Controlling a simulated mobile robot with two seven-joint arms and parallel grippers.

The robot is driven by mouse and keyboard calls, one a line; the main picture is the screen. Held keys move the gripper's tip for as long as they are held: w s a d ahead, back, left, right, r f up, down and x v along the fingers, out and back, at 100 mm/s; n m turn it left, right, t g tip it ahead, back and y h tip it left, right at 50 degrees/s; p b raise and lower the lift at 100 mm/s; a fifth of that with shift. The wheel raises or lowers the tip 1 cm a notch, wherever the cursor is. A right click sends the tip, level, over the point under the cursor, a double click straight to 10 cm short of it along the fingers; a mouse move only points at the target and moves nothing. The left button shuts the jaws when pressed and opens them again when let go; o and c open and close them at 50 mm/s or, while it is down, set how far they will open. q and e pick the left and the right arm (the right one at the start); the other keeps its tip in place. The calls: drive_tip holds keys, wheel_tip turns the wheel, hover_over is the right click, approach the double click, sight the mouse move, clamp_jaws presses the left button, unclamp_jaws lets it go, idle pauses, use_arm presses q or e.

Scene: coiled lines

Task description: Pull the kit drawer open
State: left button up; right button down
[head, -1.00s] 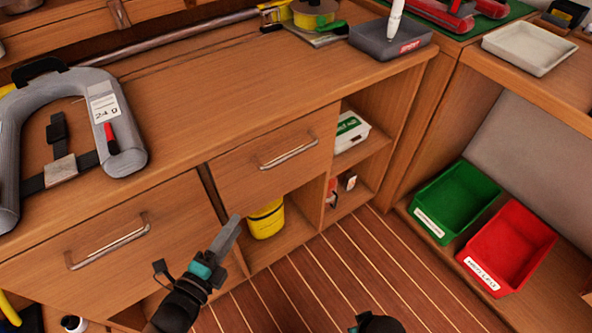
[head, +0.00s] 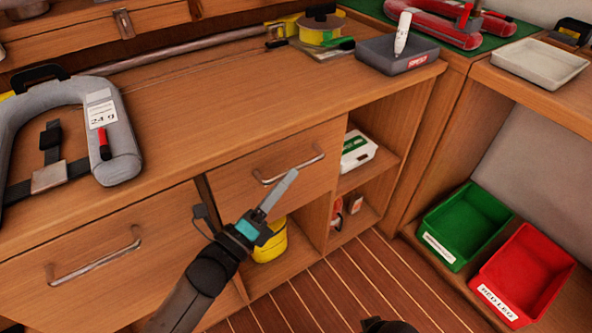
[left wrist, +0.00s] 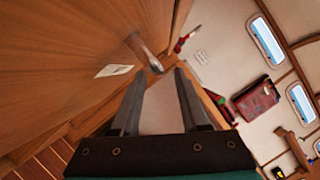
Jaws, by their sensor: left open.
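The smaller drawer (head: 310,180), under the right part of the bench, looks shut. Its metal bar handle (head: 290,168) runs across the front. I see no label naming it in the head view. My left gripper (head: 288,177) is open and empty, its fingertips close by the handle; the fingers overlap in this view, so contact cannot be told. In the left wrist view, a metal handle (left wrist: 146,52) lies just beyond the tips of the open gripper (left wrist: 159,76), with nothing between the fingers. My right gripper is not clearly seen.
A wider drawer (head: 145,270) with its own handle is at the left. Below and beside the smaller drawer are open shelves with a yellow container (head: 270,243) and a white box (head: 357,150). Green (head: 464,225) and red (head: 525,275) bins stand at the right.

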use_arm(q)
drive_tip(key=shift+b+x, duration=0.35)
drive_tip(key=shift+x, duration=1.8)
use_arm(e)
drive_tip(key=shift+w+a+r, duration=0.1)
drive_tip(key=shift+w+r, duration=0.15)
drive_tip(key=shift+r, duration=0.25)
drive_tip(key=shift+w+r, duration=0.25)
drive_tip(key=shift+r, duration=0.2)
use_arm(q)
clamp_jaws()
